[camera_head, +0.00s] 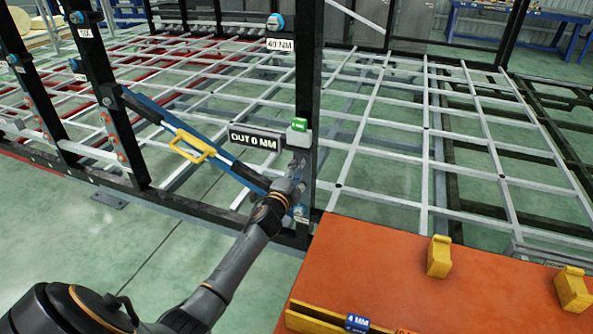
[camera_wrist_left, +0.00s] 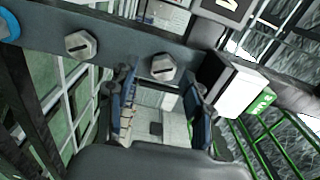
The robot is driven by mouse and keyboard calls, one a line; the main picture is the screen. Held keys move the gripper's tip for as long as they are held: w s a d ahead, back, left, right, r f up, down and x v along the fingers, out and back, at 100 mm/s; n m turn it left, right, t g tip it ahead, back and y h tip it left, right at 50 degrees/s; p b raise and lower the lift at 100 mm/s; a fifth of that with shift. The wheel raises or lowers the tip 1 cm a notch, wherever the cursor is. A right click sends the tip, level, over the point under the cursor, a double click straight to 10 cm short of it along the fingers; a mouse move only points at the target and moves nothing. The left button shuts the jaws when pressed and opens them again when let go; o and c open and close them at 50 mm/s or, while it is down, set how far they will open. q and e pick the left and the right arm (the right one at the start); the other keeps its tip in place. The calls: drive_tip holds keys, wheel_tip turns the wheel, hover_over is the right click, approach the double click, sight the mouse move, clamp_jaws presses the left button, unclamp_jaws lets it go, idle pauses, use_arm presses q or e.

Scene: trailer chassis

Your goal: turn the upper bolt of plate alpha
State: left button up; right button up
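In the left wrist view, a dark grey plate (camera_wrist_left: 118,52) carries two hex-head bolts, each with a dark slot. One bolt (camera_wrist_left: 163,68) is between the tips of my left gripper (camera_wrist_left: 161,84); the other bolt (camera_wrist_left: 80,44) is farther left. I cannot tell whether the fingers touch the nearer bolt. The blue-padded fingers stand apart with a gap between them. In the head view my left gripper (camera_head: 296,178) is at the black post (camera_head: 309,80), below a white and green box (camera_head: 299,132), and hides the bolts. My right gripper is not in view.
A sign reading "OUT 0 MM" (camera_head: 254,139) is beside the post. A blue bar (camera_head: 228,160) with a yellow handle (camera_head: 191,147) slants in from the left. An orange tabletop (camera_head: 375,255) with yellow blocks (camera_head: 439,257) fills the lower right. The white grid (camera_head: 370,120) lies behind.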

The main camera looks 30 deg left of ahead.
use_arm(q)
drive_tip(key=shift+a, duration=0.1)
drive_tip(key=v, duration=1.2)
drive_tip(key=s+d+f+n+g+h, duration=0.1)
drive_tip(key=s+d+f+n+g, duration=0.3)
drive_tip(key=f, duration=0.8)
drive_tip(key=s+d+f+n+g+h+p, duration=0.1)
drive_tip(key=s+f+g, duration=0.1)
drive_tip(key=s+f, duration=0.75)
drive_tip(key=s+d+f+n+g, duration=0.2)
drive_tip(key=s+d+f+g, duration=0.1)
drive_tip(key=f, duration=1.2)
drive_tip(key=s+d+f+n+g, duration=0.2)
drive_tip(key=s+f, duration=0.3)
drive_tip(key=s, duration=0.5)
drive_tip(key=s+d+f+n+g+h, duration=0.1)
drive_tip(key=s+f, duration=0.4)
drive_tip(key=s, duration=0.6)
drive_tip(key=s+d+f+n+g+h, duration=0.1)
drive_tip(key=s+d+f+n+g, duration=0.2)
drive_tip(key=s, duration=0.7)
drive_tip(key=d+f+g+p, duration=0.1)
drive_tip(key=d+f, duration=0.1)
drive_tip(key=shift+s+d+g, duration=0.3)
